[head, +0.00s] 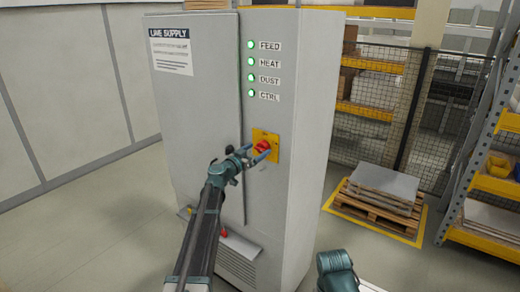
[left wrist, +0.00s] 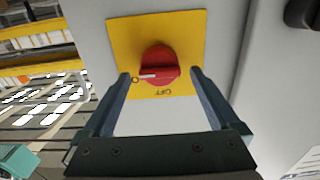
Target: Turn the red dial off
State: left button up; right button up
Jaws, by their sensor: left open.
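The red dial (head: 263,146) sits on a yellow plate (head: 273,137) on the front of the grey cabinet. In the left wrist view the dial (left wrist: 158,63) has a white mark pointing left, toward a label starting with "O" and partly hidden by a finger. The word OFF, upside down, is below the dial on the yellow plate (left wrist: 185,25). My left gripper (head: 262,156) is open, with its fingertips (left wrist: 160,73) on either side of the dial. I cannot tell whether they touch it.
The cabinet (head: 195,110) shows several lit green lamps (head: 251,69) labelled FEED, HEAT, DUST and CTRL. A dark handle (left wrist: 302,14) is near the plate. A pallet with sheets (head: 382,190) and orange shelving (head: 495,185) stand to the right. Floor at left is clear.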

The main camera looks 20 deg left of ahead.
pick_arm(q)
jog(key=shift+x, duration=1.1)
jog(key=shift+c, duration=0.2)
jog(key=c, duration=1.3)
jog(key=shift+c, duration=0.2)
